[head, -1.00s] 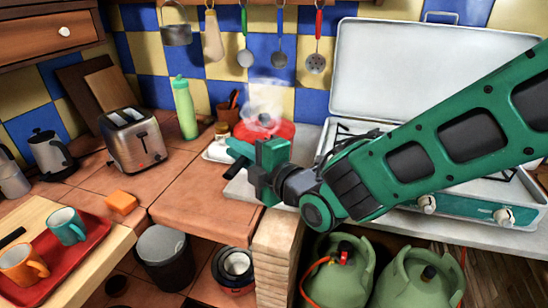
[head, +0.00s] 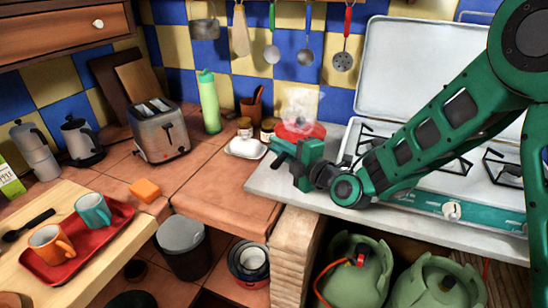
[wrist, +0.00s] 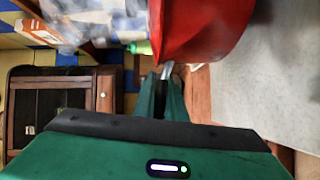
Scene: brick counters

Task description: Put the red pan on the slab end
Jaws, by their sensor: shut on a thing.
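The red pan (head: 303,130), with pale steam above it, is at the back left part of the grey slab (head: 268,190), left of the stove. My gripper (head: 288,150) is in front of the pan and hides its lower part. In the wrist view the pan's red side (wrist: 200,28) fills the top. My gripper's fingers (wrist: 165,82) are closed on a thin metal piece by the pan, which looks like its handle. The pale slab surface (wrist: 275,80) shows at the right. I cannot tell whether the pan touches the slab.
A stove (head: 450,165) with its lid raised stands right of the slab. A white dish (head: 246,149) and small jars (head: 244,127) are left of the pan. Utensils (head: 343,60) hang above. A toaster (head: 160,130) and green bottle (head: 209,102) stand further left. The tiled counter's front (head: 215,200) is clear.

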